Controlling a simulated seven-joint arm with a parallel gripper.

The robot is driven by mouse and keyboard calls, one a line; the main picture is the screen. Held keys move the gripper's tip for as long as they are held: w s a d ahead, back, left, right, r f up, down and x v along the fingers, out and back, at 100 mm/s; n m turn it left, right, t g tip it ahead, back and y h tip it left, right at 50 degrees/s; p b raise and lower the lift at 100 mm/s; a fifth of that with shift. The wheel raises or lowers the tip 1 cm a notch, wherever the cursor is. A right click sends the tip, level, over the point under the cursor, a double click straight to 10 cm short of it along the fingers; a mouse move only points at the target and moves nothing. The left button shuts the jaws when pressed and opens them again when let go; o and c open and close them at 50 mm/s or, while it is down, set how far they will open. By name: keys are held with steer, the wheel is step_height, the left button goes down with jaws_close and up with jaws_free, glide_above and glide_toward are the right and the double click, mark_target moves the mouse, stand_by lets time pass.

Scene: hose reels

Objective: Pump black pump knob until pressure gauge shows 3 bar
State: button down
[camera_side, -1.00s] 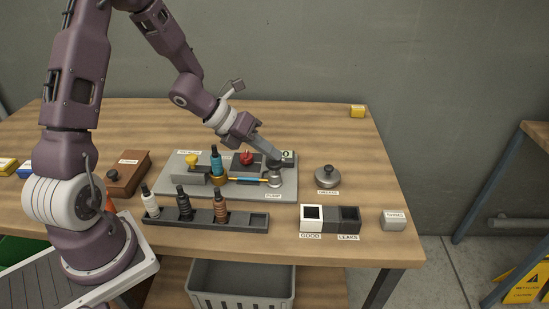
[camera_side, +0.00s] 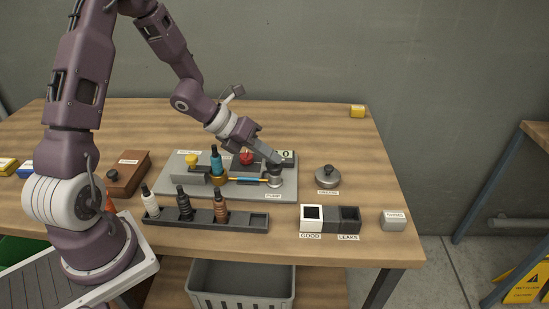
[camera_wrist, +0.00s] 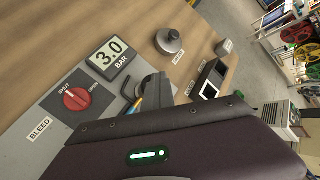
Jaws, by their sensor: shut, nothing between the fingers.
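The pressure gauge (camera_wrist: 110,58) shows "3.0 BAR" in the wrist view; in the side view the gauge (camera_side: 286,155) is partly covered by my gripper. The pump (camera_side: 275,181), a round silver base labelled PUMP, stands at the right end of the grey plate. My gripper (camera_side: 275,160) is shut and empty, with its fingertips down at the top of the pump. The black pump knob is mostly hidden by the fingers, so I cannot tell whether they touch it. The red bleed knob (camera_wrist: 76,98) sits between the SHUT and OPEN marks.
A blue bottle (camera_side: 216,161) stands on the grey plate (camera_side: 230,194), with a yellow-and-blue hose beside it. A rack (camera_side: 153,212) with several bottles lies in front.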

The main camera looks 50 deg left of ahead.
mark_target(270, 165)
steer(key=shift+r, duration=1.65)
steer(key=shift+r, duration=0.1)
step_height(270, 165, up, 5)
steer(key=shift+f, duration=0.1)
stand_by(0.8)
